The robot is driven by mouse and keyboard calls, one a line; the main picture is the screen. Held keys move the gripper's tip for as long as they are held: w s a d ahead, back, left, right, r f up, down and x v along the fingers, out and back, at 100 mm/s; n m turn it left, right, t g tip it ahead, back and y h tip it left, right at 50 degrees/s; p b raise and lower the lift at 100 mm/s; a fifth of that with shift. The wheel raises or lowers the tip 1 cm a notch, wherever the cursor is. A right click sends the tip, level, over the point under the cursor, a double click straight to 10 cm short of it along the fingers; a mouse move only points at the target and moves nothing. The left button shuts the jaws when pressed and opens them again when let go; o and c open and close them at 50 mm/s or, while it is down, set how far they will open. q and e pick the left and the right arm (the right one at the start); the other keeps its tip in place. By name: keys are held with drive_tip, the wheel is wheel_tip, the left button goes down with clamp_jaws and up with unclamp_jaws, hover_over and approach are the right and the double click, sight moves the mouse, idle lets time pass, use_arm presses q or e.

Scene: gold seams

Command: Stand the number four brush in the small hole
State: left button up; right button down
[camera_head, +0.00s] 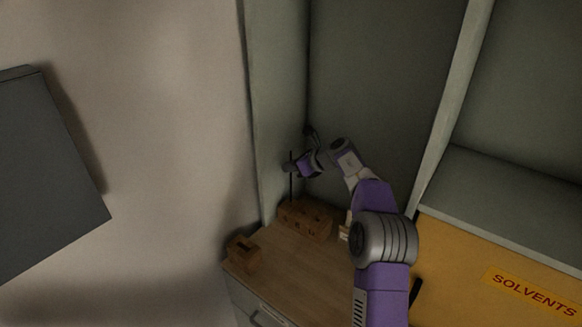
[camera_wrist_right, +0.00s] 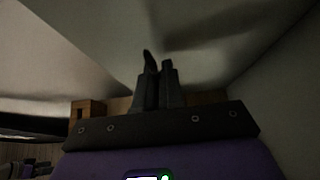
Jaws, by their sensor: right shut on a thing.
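My right gripper (camera_head: 291,168) is shut on a thin dark upright stick, the brush (camera_head: 291,188), in the back left corner of the wooden worktop. The brush hangs about vertical, its lower end close to a brown wooden block (camera_head: 318,222). I cannot tell whether it touches the block or is in a hole. The block's holes are too small and dark to tell apart. In the right wrist view the dark fingers (camera_wrist_right: 158,85) are close together, and the block shows partly behind them (camera_wrist_right: 205,98). The number on the brush cannot be read. My left gripper is not in view.
A smaller wooden block (camera_head: 242,252) stands at the worktop's left edge; it also shows in the wrist view (camera_wrist_right: 88,111). Cabinet walls close in behind and left of my gripper. A yellow panel marked SOLVENTS (camera_head: 532,291) is at right. The front worktop (camera_head: 290,268) is clear.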

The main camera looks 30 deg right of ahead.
drive_tip(key=shift+f+p, duration=0.15)
drive_tip(key=shift+p, duration=0.35)
idle(1.1)
drive_tip(key=shift+f, duration=0.35)
idle(0.6)
drive_tip(key=shift+f, duration=0.15)
idle(0.4)
drive_tip(key=shift+f+b, duration=0.3)
drive_tip(key=shift+f, duration=0.35)
drive_tip(key=shift+f+b, duration=0.8)
drive_tip(key=shift+f, duration=0.65)
drive_tip(key=shift+f, duration=0.3)
